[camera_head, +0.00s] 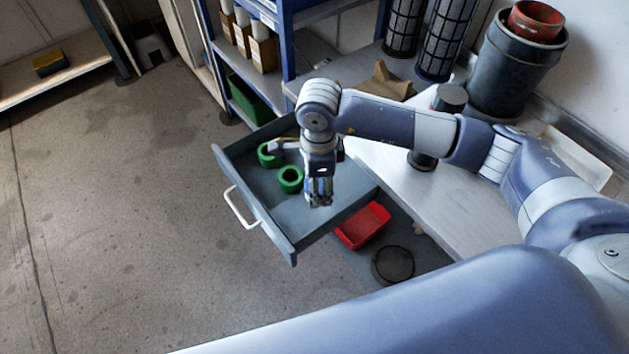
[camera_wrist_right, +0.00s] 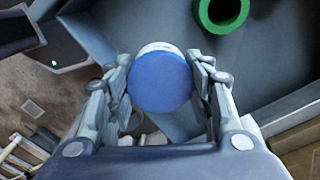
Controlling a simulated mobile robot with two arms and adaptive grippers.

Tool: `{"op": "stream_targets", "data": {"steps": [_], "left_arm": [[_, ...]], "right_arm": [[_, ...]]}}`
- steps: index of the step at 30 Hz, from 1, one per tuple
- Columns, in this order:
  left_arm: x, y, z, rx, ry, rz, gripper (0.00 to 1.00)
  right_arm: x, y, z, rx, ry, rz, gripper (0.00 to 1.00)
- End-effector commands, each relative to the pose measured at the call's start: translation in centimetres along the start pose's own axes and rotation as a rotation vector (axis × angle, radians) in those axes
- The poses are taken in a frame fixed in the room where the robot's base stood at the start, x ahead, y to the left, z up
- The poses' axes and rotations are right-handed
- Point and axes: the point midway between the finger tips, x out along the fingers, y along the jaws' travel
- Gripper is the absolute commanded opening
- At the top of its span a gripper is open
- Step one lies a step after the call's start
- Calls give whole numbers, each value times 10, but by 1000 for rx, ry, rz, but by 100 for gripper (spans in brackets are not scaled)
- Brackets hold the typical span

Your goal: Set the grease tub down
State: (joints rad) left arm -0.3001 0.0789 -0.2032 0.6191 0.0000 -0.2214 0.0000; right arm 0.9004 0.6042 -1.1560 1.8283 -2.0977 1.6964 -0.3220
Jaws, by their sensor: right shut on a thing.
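The grease tub (camera_wrist_right: 160,83) shows in the right wrist view as a round tub with a blue lid and a white rim. My right gripper (camera_wrist_right: 163,90) is shut on it, one finger on each side. In the head view my right gripper (camera_head: 319,201) points down over the right part of an open grey drawer (camera_head: 249,205). The tub is mostly hidden there by the fingers. I cannot tell how far it is above the drawer floor. My left gripper is not in view.
Two green rings (camera_head: 290,180) lie in the drawer, left of my right gripper. A white handle (camera_head: 240,208) is on the drawer front. A red bin (camera_head: 363,226) and a dark round object (camera_head: 393,265) are below the drawer. A grey bench top (camera_head: 400,185) lies to the right.

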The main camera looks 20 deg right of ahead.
Motion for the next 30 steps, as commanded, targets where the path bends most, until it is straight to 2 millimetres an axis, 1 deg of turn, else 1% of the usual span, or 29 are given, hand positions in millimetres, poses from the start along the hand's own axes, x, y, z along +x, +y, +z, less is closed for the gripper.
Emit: {"op": "stream_targets", "data": {"steps": [1,3,5,11,16,18,24,28,29,30], "left_arm": [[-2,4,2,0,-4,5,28],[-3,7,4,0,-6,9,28],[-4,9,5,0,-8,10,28],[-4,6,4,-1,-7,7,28],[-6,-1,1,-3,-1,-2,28],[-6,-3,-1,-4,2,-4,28],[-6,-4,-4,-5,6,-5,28],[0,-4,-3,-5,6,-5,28],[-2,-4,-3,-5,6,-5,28],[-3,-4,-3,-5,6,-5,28]], "right_arm": [[10,1,0,2,1,3,23],[21,0,0,3,0,2,23],[27,0,0,2,-1,1,23],[44,0,0,1,0,1,23],[67,0,1,1,-1,1,23],[71,0,1,1,-1,-2,23],[71,0,1,1,-1,-2,23],[75,-1,1,1,-1,-2,23],[74,0,1,1,-1,-2,54],[73,0,1,1,-1,-2,56]]}}
